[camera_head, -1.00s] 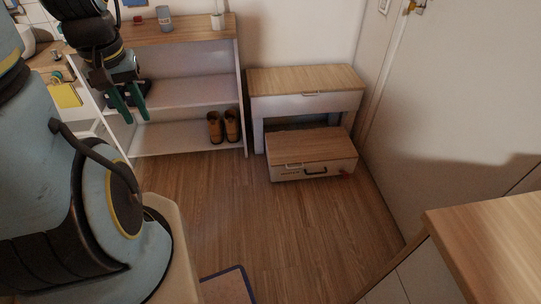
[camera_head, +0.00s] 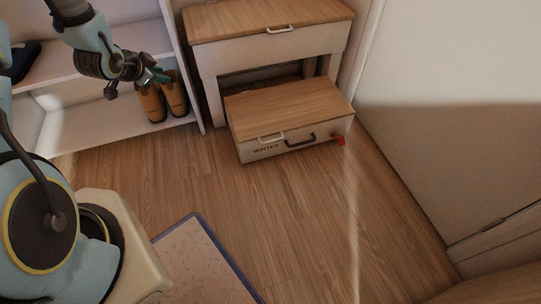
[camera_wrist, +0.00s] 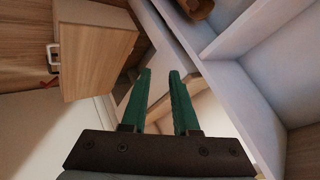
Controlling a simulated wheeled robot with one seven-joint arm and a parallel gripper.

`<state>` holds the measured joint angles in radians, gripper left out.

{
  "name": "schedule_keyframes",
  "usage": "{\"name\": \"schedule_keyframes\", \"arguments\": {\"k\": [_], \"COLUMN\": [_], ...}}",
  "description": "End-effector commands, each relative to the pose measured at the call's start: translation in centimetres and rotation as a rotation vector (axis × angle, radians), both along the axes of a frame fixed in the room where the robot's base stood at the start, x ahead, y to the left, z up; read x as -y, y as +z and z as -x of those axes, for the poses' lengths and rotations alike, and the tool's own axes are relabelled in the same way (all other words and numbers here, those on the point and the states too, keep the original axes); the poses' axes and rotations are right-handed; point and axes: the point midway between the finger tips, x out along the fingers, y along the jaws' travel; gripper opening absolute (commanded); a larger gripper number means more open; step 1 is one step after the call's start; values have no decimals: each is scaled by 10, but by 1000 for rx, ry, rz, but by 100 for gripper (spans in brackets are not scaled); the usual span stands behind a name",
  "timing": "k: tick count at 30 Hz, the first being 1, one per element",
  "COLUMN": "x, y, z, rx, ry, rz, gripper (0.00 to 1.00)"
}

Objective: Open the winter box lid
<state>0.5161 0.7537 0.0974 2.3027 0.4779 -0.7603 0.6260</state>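The winter box (camera_head: 295,150) stands on the floor at the upper middle of the head view, marked "WINTER" on its white front. Its wooden lid (camera_head: 285,105) is shut, with a white handle (camera_head: 270,137) at the lid's front edge and a dark handle (camera_head: 300,141) on the front. A small red thing (camera_head: 338,140) sits at the front's right end. The box also shows at the upper left of the wrist view (camera_wrist: 95,45). My gripper (camera_head: 160,77) is left of the box, in front of the shelf. In the wrist view its green fingers (camera_wrist: 161,75) are apart with nothing between them.
A bench with a wooden top (camera_head: 265,20) stands behind the box. An open white shelf (camera_head: 130,45) with brown boots (camera_head: 163,98) is at the left. A wall is at the right. A bordered mat (camera_head: 200,265) lies in front; the floor (camera_head: 310,220) before the box is clear.

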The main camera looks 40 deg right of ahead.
Motion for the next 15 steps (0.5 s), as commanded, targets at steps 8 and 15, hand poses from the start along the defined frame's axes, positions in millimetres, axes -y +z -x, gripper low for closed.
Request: {"name": "schedule_keyframes", "arguments": {"k": [8, 15], "x": [93, 138], "y": [-165, -263], "z": [60, 134], "rx": [199, 338], "ry": [-443, -737], "rz": [132, 306], "gripper": [28, 28]}}
